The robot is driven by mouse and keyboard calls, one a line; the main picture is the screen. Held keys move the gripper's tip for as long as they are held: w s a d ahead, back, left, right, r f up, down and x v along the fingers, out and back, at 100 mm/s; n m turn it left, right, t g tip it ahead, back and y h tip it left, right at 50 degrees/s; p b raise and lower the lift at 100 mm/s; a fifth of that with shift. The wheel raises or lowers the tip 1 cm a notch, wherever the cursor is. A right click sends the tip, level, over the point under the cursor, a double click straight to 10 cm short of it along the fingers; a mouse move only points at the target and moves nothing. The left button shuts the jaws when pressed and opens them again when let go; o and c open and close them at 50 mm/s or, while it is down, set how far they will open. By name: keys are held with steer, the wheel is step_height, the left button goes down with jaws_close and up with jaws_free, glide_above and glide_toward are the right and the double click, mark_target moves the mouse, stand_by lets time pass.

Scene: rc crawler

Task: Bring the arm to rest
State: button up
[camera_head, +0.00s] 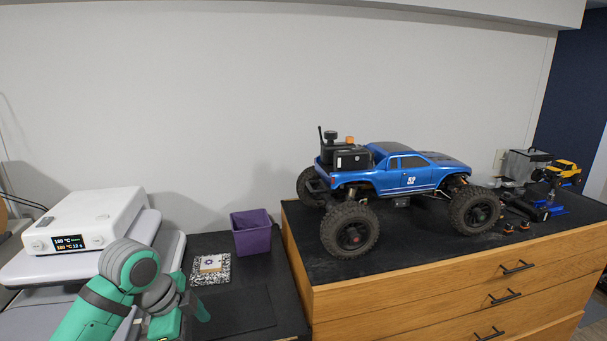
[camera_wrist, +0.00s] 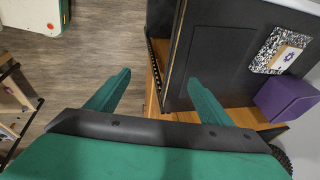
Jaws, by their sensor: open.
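My green arm shows at the lower left in the head view, in front of a white heat-press machine (camera_head: 95,222). Nothing is between the fingers. Beyond them are the wood floor (camera_wrist: 90,50) and the edge of a black-topped surface.
A purple bin (camera_head: 251,233) and a speckled notebook (camera_head: 211,270) lie on the low black top. A blue crawler truck (camera_head: 410,175) stands on the wooden drawer cabinet (camera_head: 460,280) at right. A small yellow vehicle (camera_head: 563,172) and tools sit behind it.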

steer(key=w+d+f+n+t+h, duration=0.2)
steer(key=w+d+t, duration=0.1)
steer(key=d, duration=0.5)
steer(key=w+d+f+n+t+h, duration=0.1)
steer(key=w+d+n+t+h, duration=0.15)
steer(key=d, duration=0.65)
steer(key=w+d+f+n+t+h, duration=0.2)
steer(key=w+d+t, duration=0.15)
steer(key=d, duration=0.45)
steer(key=s+d+f+n+t, duration=0.2)
steer(key=d+f+n, duration=0.2)
steer(key=s+a+f+n+t+y, duration=0.1)
steer(key=s+f+n+y, duration=0.3)
steer(key=s+f, duration=0.45)
steer(key=s+f+n+t+y, duration=0.1)
steer(key=s+f+n+y, duration=0.4)
steer(key=s, duration=0.7)
steer(key=s+a+r+m, duration=0.1)
steer(key=s+a+m, duration=0.1)
steer(key=s, duration=0.9)
steer(key=s+a+r+m, duration=0.1)
steer(key=s+a, duration=0.3)
steer(key=s, duration=0.8)
steer(key=shift+s+m+g, duration=0.25)
steer(key=shift+m+g, duration=0.05)
steer(key=shift+m, duration=0.05)
